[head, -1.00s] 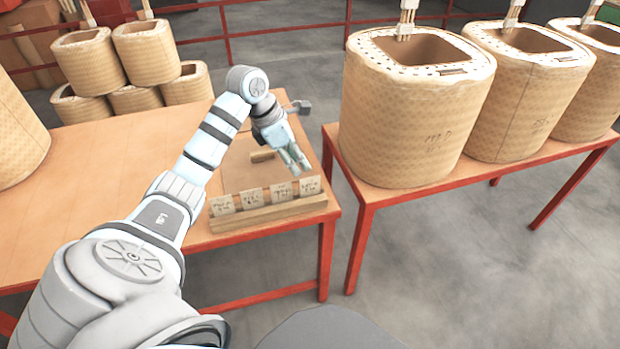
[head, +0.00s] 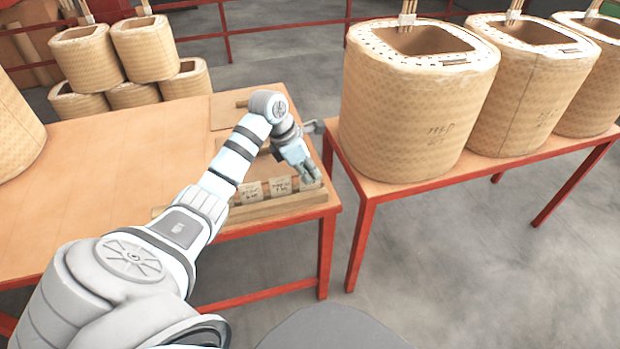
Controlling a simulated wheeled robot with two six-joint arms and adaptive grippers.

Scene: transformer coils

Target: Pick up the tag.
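Small tan paper tags with dark handwriting stand in a row in a wooden holder (head: 270,208) at the table's front right corner. The left visible tag (head: 251,189) and the middle tag (head: 280,186) show clearly. The rightmost tag (head: 309,185) is partly covered by my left gripper (head: 309,174), whose fingertips are at its upper part. I cannot tell whether the fingers touch or grip it. My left forearm hides the left end of the row. My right gripper is out of view.
The wooden table (head: 90,190) is mostly bare. A flat board (head: 228,113) lies behind my arm. Large wrapped coils (head: 410,115) stand on a red-framed table (head: 385,185) to the right, across a narrow gap. Stacked coils (head: 146,50) stand behind.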

